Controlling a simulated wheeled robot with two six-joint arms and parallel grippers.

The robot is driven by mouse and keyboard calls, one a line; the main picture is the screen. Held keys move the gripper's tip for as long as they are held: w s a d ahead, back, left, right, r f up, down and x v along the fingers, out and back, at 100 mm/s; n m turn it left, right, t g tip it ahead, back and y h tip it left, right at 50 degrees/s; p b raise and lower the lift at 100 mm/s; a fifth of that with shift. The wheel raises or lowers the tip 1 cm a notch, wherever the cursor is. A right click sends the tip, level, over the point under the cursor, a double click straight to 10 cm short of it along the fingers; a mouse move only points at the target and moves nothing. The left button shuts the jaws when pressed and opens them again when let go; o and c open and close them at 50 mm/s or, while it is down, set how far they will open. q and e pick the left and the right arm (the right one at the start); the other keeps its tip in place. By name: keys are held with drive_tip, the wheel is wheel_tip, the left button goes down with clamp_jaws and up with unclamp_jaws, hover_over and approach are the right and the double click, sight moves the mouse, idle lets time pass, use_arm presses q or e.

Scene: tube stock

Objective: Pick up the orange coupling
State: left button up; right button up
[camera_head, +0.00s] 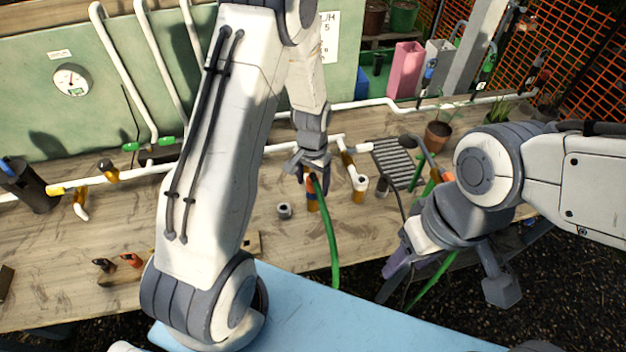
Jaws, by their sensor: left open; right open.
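An orange coupling (311,186) stands upright on the wooden bench, directly below and partly behind my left gripper (312,172). It appears to have a darker blue band and an amber lower part. My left gripper points down with its jaws open around or just in front of the coupling's top; I cannot tell whether they touch it.
A small grey ring fitting (284,211) lies left of the coupling. A white pipe piece with an amber end (358,194) stands close on its right. A dark slatted rack (398,163) and a potted plant (437,136) are further right. The bench front (365,238) is mostly clear.

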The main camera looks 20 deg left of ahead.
use_arm(q)
clamp_jaws()
drive_tip(key=shift+r, duration=0.1)
drive_tip(key=shift+r+b, duration=0.35)
drive_tip(key=shift+r, duration=0.15)
drive_tip(key=r, duration=0.1)
drive_tip(key=d+r+b, duration=0.1)
drive_tip(key=r, duration=0.1)
drive_tip(key=shift+d+r+b, duration=0.15)
drive_tip(key=shift+r+b, duration=0.05)
drive_tip(key=shift+b, duration=0.1)
drive_tip(key=d+r+b, duration=0.2)
drive_tip(key=d+r, duration=0.4)
drive_tip(key=d, duration=0.4)
drive_tip(key=shift+s+d+r+b, duration=0.2)
drive_tip(key=shift+s+r+b, duration=0.1)
drive_tip(key=shift+s, duration=0.15)
drive_tip(key=shift+r+p, duration=2.25)
drive_tip(key=shift+r, duration=0.2)
